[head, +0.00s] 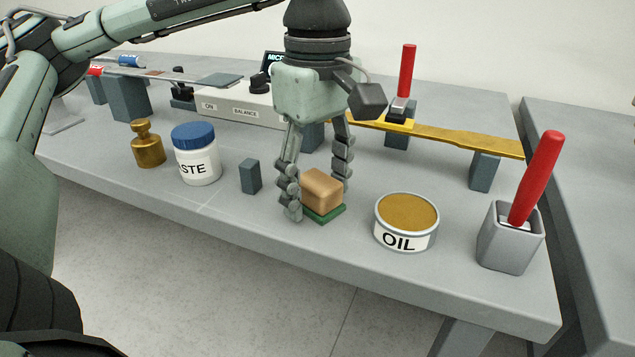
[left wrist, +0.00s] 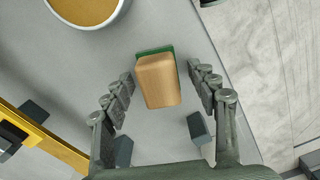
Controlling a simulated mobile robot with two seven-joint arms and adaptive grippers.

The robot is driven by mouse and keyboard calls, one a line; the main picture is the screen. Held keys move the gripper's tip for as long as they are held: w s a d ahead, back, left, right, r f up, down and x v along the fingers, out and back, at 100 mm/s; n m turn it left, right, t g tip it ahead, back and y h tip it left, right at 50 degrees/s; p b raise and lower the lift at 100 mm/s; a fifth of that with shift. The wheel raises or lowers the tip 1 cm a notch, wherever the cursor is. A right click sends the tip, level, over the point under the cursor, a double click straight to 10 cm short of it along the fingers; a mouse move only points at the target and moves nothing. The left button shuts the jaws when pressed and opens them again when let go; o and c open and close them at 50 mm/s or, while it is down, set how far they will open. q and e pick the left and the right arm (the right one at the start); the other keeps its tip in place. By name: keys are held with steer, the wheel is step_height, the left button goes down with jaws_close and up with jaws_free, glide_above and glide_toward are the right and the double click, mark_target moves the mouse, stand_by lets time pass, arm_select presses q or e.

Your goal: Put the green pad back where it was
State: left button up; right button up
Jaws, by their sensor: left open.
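The green pad (head: 327,214) lies on the grey bench under a tan wooden block (head: 322,189). In the left wrist view the pad's green edge (left wrist: 154,51) shows past the far end of the block (left wrist: 158,81); the rest of the pad is hidden beneath it. My left gripper (head: 319,195) points down at the block, its fingers low on either side. In the left wrist view the left gripper (left wrist: 158,88) is open, with gaps between both fingers and the block. My right gripper is not in view.
An oil tin (head: 405,222) and a grey holder (head: 505,240) with a red-handled tool stand to the right. A small dark block (head: 250,176), a paste jar (head: 196,155) and a brass weight (head: 147,146) stand left. A yellow bar (head: 450,136) lies behind. The bench's front edge is close.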

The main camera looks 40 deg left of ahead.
mark_target(318, 180)
arm_select(q)
step_height(318, 180, up, 11)
steer(key=shift+f+p, duration=0.15)
steer(key=shift+p, duration=0.35)
steer(key=shift+r, duration=0.65)
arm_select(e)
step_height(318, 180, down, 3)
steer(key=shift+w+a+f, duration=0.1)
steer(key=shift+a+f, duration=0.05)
